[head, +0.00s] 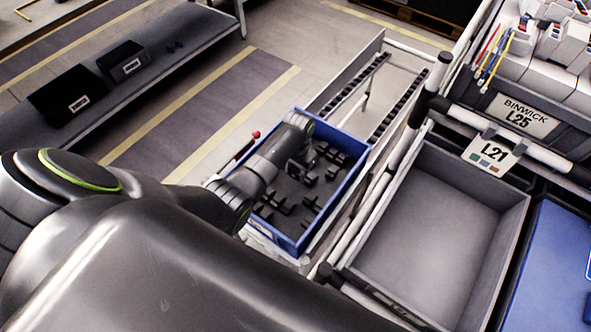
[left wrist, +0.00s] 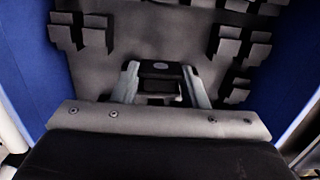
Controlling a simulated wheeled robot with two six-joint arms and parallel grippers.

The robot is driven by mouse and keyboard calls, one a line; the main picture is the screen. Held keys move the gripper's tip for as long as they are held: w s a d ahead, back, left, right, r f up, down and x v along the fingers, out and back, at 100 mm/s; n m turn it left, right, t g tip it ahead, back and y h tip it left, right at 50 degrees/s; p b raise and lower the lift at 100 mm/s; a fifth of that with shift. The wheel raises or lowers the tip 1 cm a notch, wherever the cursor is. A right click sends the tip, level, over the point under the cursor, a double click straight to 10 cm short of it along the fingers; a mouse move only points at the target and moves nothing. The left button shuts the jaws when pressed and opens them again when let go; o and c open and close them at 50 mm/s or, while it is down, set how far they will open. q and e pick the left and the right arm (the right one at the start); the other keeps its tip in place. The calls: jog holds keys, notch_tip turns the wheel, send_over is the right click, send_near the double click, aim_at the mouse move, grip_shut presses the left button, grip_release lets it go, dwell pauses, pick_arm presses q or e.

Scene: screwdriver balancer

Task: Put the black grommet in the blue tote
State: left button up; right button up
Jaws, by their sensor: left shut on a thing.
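The blue tote (head: 277,236) stands in the middle of the head view, and its blue walls show at both sides of the left wrist view (left wrist: 292,62). My left gripper (head: 302,168) reaches over and into the tote. In the left wrist view its fingers (left wrist: 161,88) are shut on a small black part (left wrist: 160,72), which looks like the black grommet. The tote's grey floor lies beyond it; I cannot tell whether the part touches the floor. My right gripper is not in view.
Several black parts (head: 283,203) lie on the tote floor. An empty grey bin (head: 430,235) labelled L21 is at the right, with a blue surface (head: 560,265) beyond. A roller track (head: 395,105) lies behind the tote. Two black boxes (head: 72,98) sit on a bench at the left.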

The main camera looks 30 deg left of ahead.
pick_arm(q)
jog(key=shift+f, duration=0.3)
jog(key=o, duration=0.9)
jog(key=shift+o, duration=0.2)
jog(key=shift+r, duration=0.55)
notch_tip(320, 180, up, 12)
jog(key=p, duration=0.1)
jog(key=shift+w+f, duration=0.2)
jog(key=shift+w, duration=0.2)
